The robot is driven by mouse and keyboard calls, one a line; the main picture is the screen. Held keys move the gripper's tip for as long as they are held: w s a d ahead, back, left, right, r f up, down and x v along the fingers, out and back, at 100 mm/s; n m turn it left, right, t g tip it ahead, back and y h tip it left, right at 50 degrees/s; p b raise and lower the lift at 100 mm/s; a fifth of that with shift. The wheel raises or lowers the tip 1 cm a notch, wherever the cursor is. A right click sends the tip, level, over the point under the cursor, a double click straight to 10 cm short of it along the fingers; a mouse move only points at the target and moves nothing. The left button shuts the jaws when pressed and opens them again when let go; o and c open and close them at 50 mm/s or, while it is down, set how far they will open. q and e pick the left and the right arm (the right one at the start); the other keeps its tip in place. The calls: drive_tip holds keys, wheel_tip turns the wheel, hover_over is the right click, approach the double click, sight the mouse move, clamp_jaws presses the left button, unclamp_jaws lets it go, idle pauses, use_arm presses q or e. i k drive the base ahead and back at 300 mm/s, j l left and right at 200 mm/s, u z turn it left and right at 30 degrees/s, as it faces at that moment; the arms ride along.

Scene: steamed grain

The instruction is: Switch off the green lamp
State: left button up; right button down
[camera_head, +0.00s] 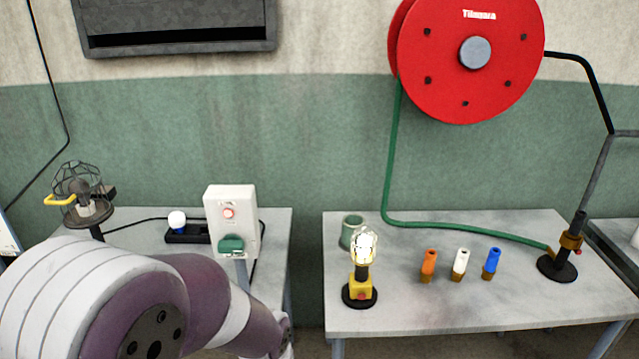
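No lamp in view glows plainly green, and I cannot tell which is the green lamp. A small caged lamp with a yellow body (361,287) stands upright on a black base on the right table, its bulb bright white, with a small red spot low on the base. A dark caged lamp (80,192) with a yellow handle stands at the left, its bulb not visibly glowing. A white box (230,219) on a post has a round red button and a green part below it. My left arm crosses the lower left; its gripper is out of view. My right gripper is not in view.
The right table (460,318) holds a green cup (352,231), an orange piece (428,265), a white piece (459,263), a blue piece (491,263) and a hose stand (557,267). A red reel (500,85) hangs above. A gap separates the tables.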

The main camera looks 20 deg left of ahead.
sight(230, 244)
drive_tip(key=u, duration=1.2)
drive_tip(key=i+l, duration=0.5)
drive_tip(key=l, duration=0.2)
drive_tip(key=i+l+u, duration=0.2)
drive_tip(key=l+u, duration=0.25)
drive_tip(key=j+u, duration=0.1)
drive_tip(key=u, duration=1.1)
